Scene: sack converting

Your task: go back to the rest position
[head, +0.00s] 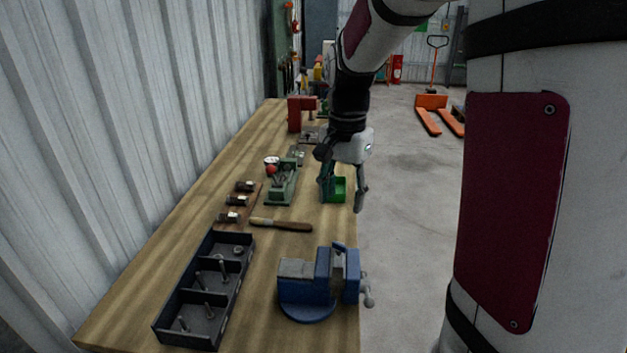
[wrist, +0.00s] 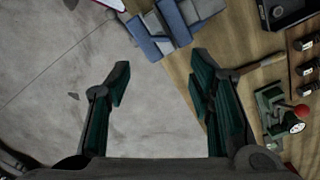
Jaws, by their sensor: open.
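My gripper (head: 343,190) hangs from my arm over the right edge of the wooden bench (head: 262,268) in the head view, near a small green bin (head: 336,189). Its two fingers are spread apart with nothing between them. In the wrist view my gripper (wrist: 158,78) points down, with bare concrete floor (wrist: 150,115) and the bench edge below it. One finger is over the floor and the other over the bench. The green bin is partly hidden behind the fingers in the head view.
A blue vise (head: 318,285) stands at the bench's near right edge. A dark divided tray (head: 208,290) with bolts lies to its left. A wooden-handled tool (head: 282,225), a green fixture with a dial gauge (head: 283,182) and a red block-like device (head: 300,113) stand farther along. An orange pallet jack (head: 432,103) is on the floor.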

